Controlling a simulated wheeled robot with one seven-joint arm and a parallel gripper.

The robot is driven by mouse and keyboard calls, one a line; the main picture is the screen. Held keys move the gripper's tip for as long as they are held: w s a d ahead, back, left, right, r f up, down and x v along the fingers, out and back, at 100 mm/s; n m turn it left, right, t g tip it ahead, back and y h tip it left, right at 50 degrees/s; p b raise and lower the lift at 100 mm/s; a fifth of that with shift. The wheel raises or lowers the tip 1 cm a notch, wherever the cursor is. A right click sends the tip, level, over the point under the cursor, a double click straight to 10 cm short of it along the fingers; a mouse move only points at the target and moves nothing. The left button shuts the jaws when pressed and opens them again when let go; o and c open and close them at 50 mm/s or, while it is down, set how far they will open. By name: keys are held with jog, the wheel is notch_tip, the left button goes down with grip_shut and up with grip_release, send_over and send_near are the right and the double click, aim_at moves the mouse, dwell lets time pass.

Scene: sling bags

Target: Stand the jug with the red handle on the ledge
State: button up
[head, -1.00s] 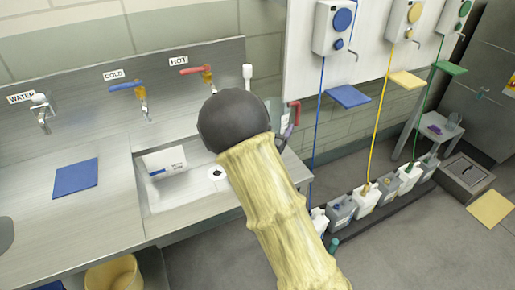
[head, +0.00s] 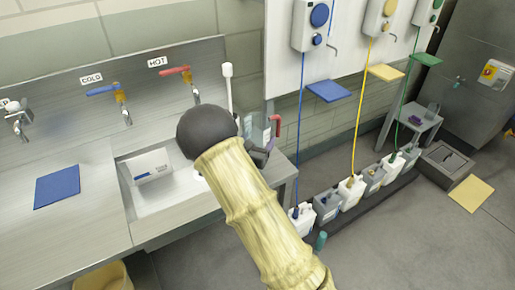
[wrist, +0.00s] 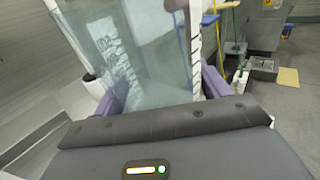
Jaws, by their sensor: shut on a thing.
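A clear jug (head: 260,133) with a red handle (head: 276,125) shows just right of my arm's dark round joint, over the right end of the sink counter. In the wrist view the jug (wrist: 140,50) fills the middle, with pale markings on its wall. My gripper (wrist: 163,92) is shut on the jug, with a purple finger on each side. In the head view my gripper (head: 262,150) is mostly hidden behind my arm. I cannot tell whether the jug touches the counter. Small blue (head: 327,91), yellow (head: 386,72) and green (head: 426,60) ledges project below the wall dispensers.
The steel sink counter (head: 85,215) stands at left, with taps and a white box (head: 150,166) in the basin. Several canisters (head: 327,207) line the floor by the wall. A small side table (head: 410,118) and grey bin (head: 447,165) stand at right. Open floor lies in front.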

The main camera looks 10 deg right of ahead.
jog(key=shift+f, duration=1.85)
jog(key=shift+f, duration=0.15)
jog(key=o, duration=1.2)
jog(key=shift+w, duration=0.1)
jog(key=shift+o, duration=0.2)
jog(key=shift+a, duration=0.15)
jog(key=shift+s, duration=0.2)
